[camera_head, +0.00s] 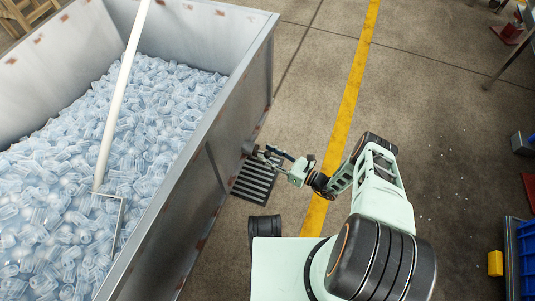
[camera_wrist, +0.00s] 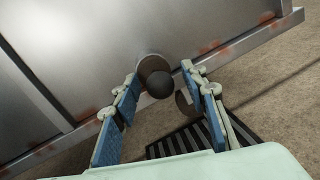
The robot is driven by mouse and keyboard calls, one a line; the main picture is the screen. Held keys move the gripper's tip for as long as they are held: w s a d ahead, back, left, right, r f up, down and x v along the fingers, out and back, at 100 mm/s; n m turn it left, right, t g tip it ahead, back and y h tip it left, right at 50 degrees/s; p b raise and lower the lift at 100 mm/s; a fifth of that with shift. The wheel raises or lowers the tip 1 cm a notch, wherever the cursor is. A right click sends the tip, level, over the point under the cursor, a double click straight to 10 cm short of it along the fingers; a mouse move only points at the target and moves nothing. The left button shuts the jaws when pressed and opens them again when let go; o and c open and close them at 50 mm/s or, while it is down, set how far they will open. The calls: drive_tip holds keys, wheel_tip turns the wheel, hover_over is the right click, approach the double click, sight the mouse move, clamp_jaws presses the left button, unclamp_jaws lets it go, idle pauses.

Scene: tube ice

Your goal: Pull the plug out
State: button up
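A dark rounded plug (camera_wrist: 160,85) sits at the mouth of a short round outlet (camera_wrist: 152,64) low on the metal bin's side wall. My gripper (camera_wrist: 160,75) is open, with one blue-padded finger to the left of the plug and one to the right. I see a gap between each finger and the plug, so it does not look gripped. In the head view my gripper (camera_head: 269,156) is beside the bin wall, close to the outlet (camera_head: 248,147). The plug itself is too small to make out clearly there.
The large metal bin (camera_head: 213,131) is full of clear tube ice (camera_head: 65,165), with a white pole (camera_head: 120,100) leaning in it. A floor drain grate (camera_head: 254,182) lies below the outlet. A black bucket-like object (camera_head: 264,226) stands nearby. Blue crates (camera_head: 527,245) are at right.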

drive_tip(key=shift+w+a, duration=0.1)
drive_tip(key=shift+a, duration=0.05)
drive_tip(key=shift+c, duration=0.3)
clamp_jaws()
drive_tip(key=v, duration=0.3)
drive_tip(key=shift+w+d, duration=0.15)
drive_tip(key=shift+d, duration=0.2)
drive_tip(key=shift+o, duration=0.3)
unclamp_jaws()
